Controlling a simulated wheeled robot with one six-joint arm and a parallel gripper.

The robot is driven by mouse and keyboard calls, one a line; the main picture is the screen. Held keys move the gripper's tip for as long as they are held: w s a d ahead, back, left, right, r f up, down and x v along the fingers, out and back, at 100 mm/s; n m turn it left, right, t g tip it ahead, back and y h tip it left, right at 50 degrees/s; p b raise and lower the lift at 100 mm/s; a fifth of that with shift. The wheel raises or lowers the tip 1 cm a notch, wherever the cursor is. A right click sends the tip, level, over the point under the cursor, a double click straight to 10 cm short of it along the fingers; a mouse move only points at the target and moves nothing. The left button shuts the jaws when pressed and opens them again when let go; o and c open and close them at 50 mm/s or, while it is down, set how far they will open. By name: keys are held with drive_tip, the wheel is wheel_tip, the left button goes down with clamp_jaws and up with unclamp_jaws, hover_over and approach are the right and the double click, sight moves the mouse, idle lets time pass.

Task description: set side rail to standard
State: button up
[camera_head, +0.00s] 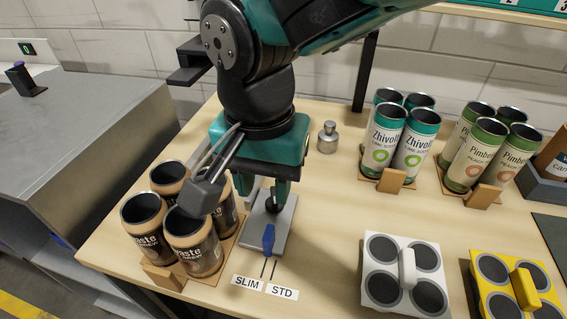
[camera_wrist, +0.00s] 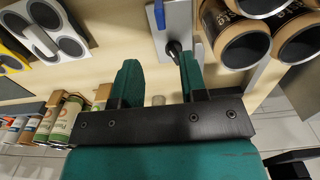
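The side rail is a grey metal plate (camera_head: 285,225) on the bench, with a round black knob (camera_head: 272,204) and a blue pointer (camera_head: 268,238) at its front end. The pointer's tip appears nearer the line of the SLIM label (camera_head: 247,283) than that of the STD label (camera_head: 282,291). My gripper (camera_head: 268,192) points down over the rear of the plate with its teal fingers apart. In the wrist view, my gripper (camera_wrist: 158,60) is open; the knob (camera_wrist: 173,49) shows between the fingers, closer to the right one. Whether a finger touches it I cannot tell.
Brown cans (camera_head: 193,243) stand in a wooden holder close left of the plate. A small metal weight (camera_head: 327,138) stands behind it. Teal-topped cans (camera_head: 413,143) and green cans (camera_head: 477,155) stand at right. White (camera_head: 381,291) and yellow (camera_head: 499,298) carriers sit front right.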

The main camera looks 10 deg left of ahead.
sight(269, 232)
wheel_tip(269, 232, down, 12)
drive_tip(key=shift+f, duration=0.1)
drive_tip(key=shift+c, duration=0.4)
